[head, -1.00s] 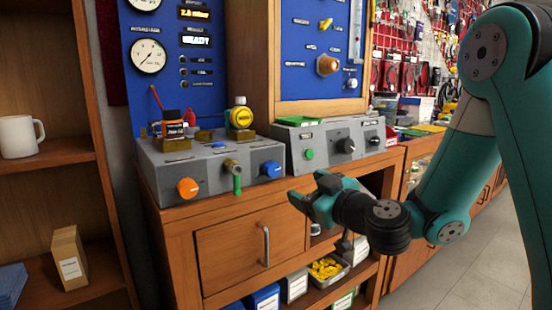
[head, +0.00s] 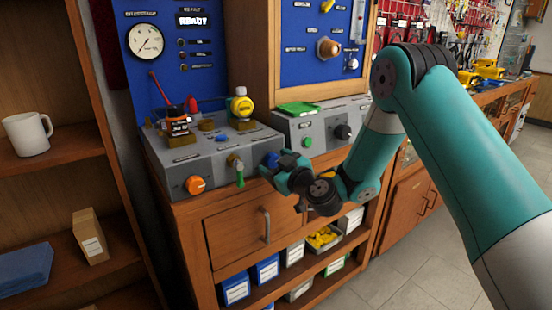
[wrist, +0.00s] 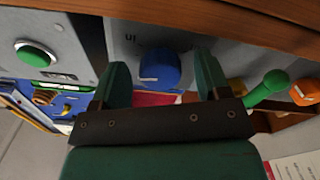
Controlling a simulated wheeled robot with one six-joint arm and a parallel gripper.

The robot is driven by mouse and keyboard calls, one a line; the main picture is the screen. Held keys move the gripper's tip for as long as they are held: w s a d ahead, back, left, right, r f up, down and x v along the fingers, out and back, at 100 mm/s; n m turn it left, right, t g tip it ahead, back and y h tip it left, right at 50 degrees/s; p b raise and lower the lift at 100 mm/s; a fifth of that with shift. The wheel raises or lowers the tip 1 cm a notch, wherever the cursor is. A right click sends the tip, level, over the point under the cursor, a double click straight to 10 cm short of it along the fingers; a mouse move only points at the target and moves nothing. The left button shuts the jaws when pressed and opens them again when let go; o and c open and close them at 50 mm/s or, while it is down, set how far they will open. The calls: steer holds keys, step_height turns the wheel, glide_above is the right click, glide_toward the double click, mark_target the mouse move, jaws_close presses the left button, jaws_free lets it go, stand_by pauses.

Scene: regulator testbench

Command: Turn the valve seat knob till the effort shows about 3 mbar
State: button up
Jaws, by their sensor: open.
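My gripper (head: 275,168) is open in front of the grey test bench box (head: 165,175). A blue knob (head: 271,159) on the box's front is partly hidden by my gripper in the head view. In the wrist view the blue knob (wrist: 160,70) lies between the two open fingers (wrist: 160,60), with a gap on each side. I cannot tell whether the fingers touch it. An orange knob (head: 195,184) and a green lever (head: 239,173) are on the same front. I cannot read which knob is the valve seat. No effort reading is visible; a display reads READY (head: 192,20).
A round gauge (head: 145,41) is on the blue panel. A second grey box with a green button (head: 307,142) and black knob (head: 343,131) stands to the right. A regulator with a yellow cap (head: 241,106) is on top. A drawer handle (head: 266,225) is below.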

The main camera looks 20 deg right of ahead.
steer(key=c, duration=0.9)
steer(key=shift+m+b, duration=0.75)
steer(key=shift+m, duration=0.55)
steer(key=o, duration=0.9)
steer(key=shift+s, duration=0.1)
